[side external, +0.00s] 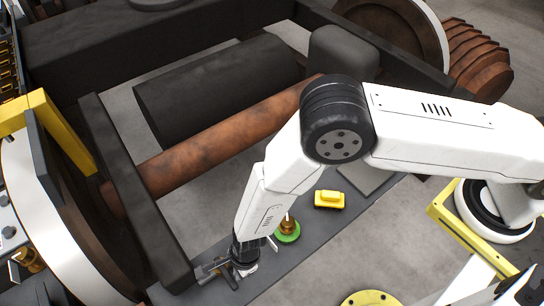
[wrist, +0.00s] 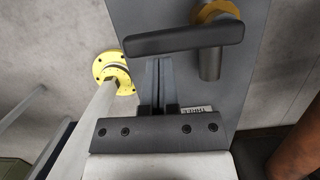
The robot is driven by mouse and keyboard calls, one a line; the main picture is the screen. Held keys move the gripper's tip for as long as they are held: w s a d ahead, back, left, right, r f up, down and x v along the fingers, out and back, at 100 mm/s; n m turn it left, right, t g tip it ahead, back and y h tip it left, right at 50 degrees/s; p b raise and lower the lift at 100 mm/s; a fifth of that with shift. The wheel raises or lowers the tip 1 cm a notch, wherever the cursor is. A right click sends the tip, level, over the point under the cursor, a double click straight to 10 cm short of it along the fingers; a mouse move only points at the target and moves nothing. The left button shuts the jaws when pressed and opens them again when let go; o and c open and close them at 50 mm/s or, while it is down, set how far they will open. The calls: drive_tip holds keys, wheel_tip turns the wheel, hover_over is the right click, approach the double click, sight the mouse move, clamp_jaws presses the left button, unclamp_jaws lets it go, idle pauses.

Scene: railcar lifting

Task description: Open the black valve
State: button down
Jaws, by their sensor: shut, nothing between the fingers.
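The black valve handle (wrist: 185,38) lies across the upper part of the wrist view as a dark bar, with a rounded dark stem (wrist: 210,65) at its right part and a brass-yellow ring (wrist: 215,11) behind it. My gripper (wrist: 158,62) is shut and empty, its fingers together just below the middle of the bar in that view. I cannot tell whether the fingertips touch the bar. In the side external view my gripper (side external: 228,268) is low over the front end of the grey plate, and the valve there is hard to separate from the fingers.
A brass post on a green disc (side external: 287,235) and a yellow block (side external: 329,199) stand on the grey plate to the right. A rusty axle (side external: 215,145) and dark frame beams (side external: 135,190) lie behind and left. A yellow flange (side external: 368,299) is at the front.

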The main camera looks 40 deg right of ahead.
sight(229, 283)
drive_tip(key=shift+s+a+m, duration=0.15)
drive_tip(key=shift+a+m, duration=0.25)
drive_tip(key=shift+m, duration=0.3)
idle(0.3)
drive_tip(key=shift+s+a+m+t, duration=0.1)
drive_tip(key=shift+a+m+t, duration=0.25)
drive_tip(key=shift+m, duration=0.25)
drive_tip(key=shift+a, duration=1.55)
drive_tip(key=shift+w+a, duration=0.7)
drive_tip(key=shift+a, duration=0.35)
drive_tip(key=shift+w+a, duration=0.65)
drive_tip(key=shift+w, duration=0.15)
drive_tip(key=shift+w+a+m, duration=0.2)
drive_tip(key=shift+w+m, duration=0.15)
drive_tip(key=shift+m, duration=0.35)
drive_tip(key=shift+s, duration=0.1)
